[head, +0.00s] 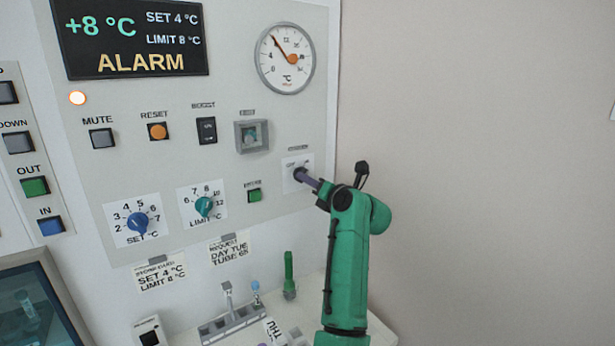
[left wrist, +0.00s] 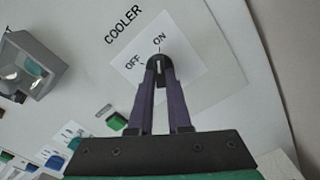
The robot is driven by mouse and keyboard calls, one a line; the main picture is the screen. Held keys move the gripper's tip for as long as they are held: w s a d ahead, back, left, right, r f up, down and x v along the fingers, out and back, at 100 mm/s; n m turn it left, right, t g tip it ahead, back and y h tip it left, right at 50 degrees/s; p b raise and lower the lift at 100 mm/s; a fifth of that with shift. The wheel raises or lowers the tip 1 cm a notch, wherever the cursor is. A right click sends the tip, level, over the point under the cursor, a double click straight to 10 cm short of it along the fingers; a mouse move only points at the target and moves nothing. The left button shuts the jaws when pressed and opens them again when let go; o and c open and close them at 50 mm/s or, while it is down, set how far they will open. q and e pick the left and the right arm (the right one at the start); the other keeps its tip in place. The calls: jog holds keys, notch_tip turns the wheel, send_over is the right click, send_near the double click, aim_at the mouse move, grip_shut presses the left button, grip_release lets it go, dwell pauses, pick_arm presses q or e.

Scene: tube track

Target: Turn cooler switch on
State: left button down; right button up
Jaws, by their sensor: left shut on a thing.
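The cooler switch is a round black knob (left wrist: 160,63) with a white pointer line, on a white plate (left wrist: 140,45) marked OFF and ON under the word COOLER. In the left wrist view the pointer line stands about upright, toward the ON mark. My left gripper (left wrist: 158,72) is shut on the knob, its two purple fingers on either side. In the head view my left gripper (head: 302,176) meets the switch plate (head: 291,162) at the panel's lower right and hides much of the knob. My right gripper is not in view.
A boxed guard (head: 251,136) sticks out left of the switch. The wall to the right is bare.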

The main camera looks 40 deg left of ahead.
pick_arm(q)
jog(key=shift+m, duration=0.6)
jog(key=c, duration=0.9)
grip_release()
jog(key=shift+o, duration=0.2)
